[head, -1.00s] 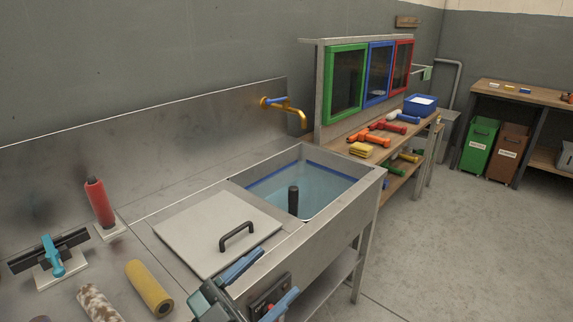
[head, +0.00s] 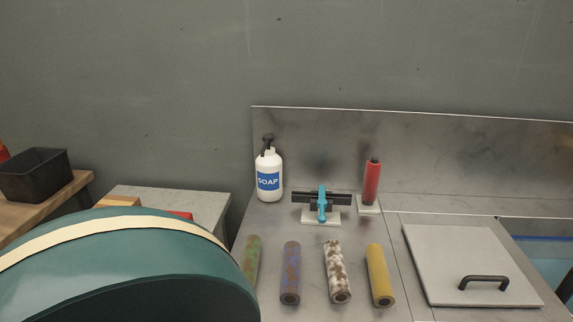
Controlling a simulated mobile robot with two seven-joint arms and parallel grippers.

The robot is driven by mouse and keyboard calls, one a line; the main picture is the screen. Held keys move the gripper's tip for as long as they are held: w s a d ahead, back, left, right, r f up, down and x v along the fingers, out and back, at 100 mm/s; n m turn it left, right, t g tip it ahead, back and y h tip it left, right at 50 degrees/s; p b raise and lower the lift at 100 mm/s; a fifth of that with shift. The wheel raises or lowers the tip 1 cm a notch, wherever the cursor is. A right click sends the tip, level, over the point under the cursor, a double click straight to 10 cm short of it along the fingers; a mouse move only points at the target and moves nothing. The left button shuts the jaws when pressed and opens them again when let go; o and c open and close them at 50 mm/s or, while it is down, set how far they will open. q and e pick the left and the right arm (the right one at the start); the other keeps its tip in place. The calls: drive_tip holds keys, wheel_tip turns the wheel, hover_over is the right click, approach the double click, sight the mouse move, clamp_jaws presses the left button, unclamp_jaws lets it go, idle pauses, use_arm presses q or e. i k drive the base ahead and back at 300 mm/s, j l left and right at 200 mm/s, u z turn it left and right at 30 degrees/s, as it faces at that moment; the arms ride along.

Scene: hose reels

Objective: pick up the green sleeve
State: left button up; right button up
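The green sleeve (head: 252,262) is a worn, mottled green and brown tube at the left end of a row of sleeves on the steel counter. It lies with its length running away from me. A large teal curved shape with a cream band, close to the camera, hides its near end. Neither of my grippers shows in the head view now.
Beside it lie a purple-brown sleeve (head: 290,272), a brown-and-white sleeve (head: 337,271) and a yellow sleeve (head: 380,275). Behind stand a soap bottle (head: 269,176), a blue-handled tool (head: 322,203) and a red roller (head: 372,182). A lid with handle (head: 465,262) is at right.

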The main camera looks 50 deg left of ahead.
sight(251, 253)
drive_tip(key=u, duration=2)
